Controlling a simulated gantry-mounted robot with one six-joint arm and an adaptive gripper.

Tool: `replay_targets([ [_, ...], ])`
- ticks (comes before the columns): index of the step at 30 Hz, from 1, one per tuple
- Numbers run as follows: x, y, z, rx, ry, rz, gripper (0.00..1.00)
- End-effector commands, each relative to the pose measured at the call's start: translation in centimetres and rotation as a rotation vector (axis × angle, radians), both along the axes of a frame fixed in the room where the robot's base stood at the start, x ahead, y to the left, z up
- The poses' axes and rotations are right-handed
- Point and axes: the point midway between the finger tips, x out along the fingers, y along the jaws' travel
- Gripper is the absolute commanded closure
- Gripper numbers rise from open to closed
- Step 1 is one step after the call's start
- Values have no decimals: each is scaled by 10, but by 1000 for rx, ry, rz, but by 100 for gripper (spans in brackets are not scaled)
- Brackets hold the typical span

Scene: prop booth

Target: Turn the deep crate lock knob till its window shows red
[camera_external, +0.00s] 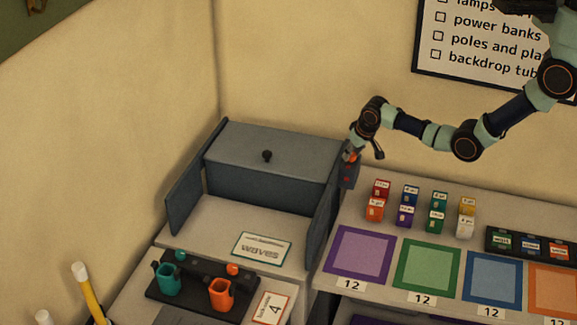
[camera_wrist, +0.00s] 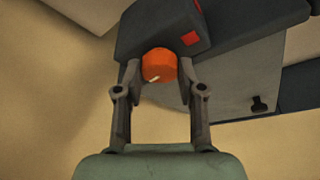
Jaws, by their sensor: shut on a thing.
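The crate lock (camera_wrist: 150,25) is a dark box, and in the wrist view my gripper (camera_wrist: 160,70) has a finger on each side of its orange faceted knob (camera_wrist: 158,62). My gripper is shut on the knob, which has a small pale mark near its lower edge. A small window (camera_wrist: 190,38) on the box shows red. In the external view my gripper (camera_external: 353,150) is at the top of the lock box (camera_external: 348,174), at the right side of the grey crate (camera_external: 270,142). The knob is largely hidden there.
The crate's two side panels (camera_external: 185,192) stand open around a card (camera_external: 262,249). A black stand (camera_external: 195,286) with teal and orange pieces is in front. Small coloured boxes (camera_external: 408,195) and coloured mats (camera_external: 360,255) lie to the right. A poster hangs on the wall behind.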

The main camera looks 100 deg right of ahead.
Motion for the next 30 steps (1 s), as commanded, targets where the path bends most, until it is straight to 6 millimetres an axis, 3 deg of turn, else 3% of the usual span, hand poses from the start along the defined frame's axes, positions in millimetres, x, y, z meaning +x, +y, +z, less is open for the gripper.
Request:
replay_targets([
  [9,0,0,-1,1,0,-1,96],
  [10,0,0,-1,1,0,0,56],
  [14,0,0,-1,1,0,0,37],
  [23,0,0,1,0,0,0,37],
  [26,-1,3,10,-1,-2,0,37],
  [30,-6,13,37,-3,-4,0,37],
])
